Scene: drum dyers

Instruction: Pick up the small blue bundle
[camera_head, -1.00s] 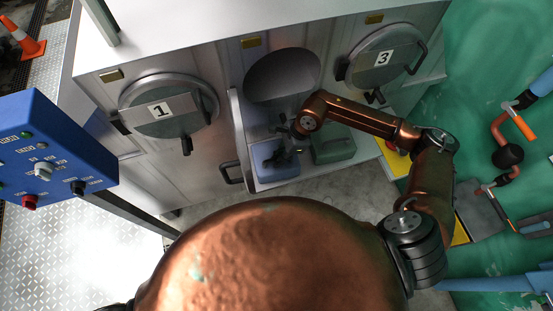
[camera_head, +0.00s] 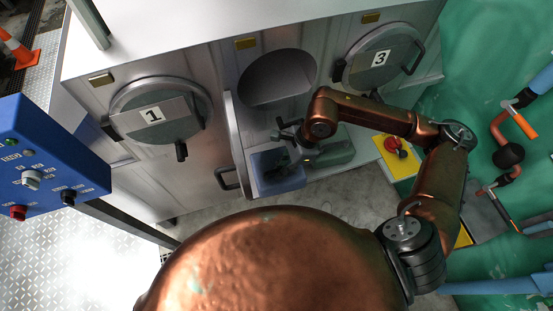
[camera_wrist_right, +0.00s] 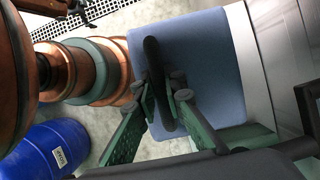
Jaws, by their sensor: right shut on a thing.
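The small blue bundle (camera_head: 268,177) sits at the left of the shelf under the middle drum opening in the head view. In the right wrist view the blue bundle (camera_wrist_right: 205,60) is a smooth block with a black strap or handle across its near face. My right gripper (camera_head: 294,152) is over its upper right part and covers some of it. In the wrist view the green fingers of my right gripper (camera_wrist_right: 162,92) are on both sides of the black handle and shut on it. I cannot tell whether the bundle is clear of the shelf. My left gripper is not in view.
A green bundle (camera_head: 338,148) lies close on the right, partly behind my right gripper. An open door (camera_head: 234,140) stands left of the shelf. Round doors 1 (camera_head: 155,112) and 3 (camera_head: 384,58) are shut. A blue control box (camera_head: 45,165) stands at left.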

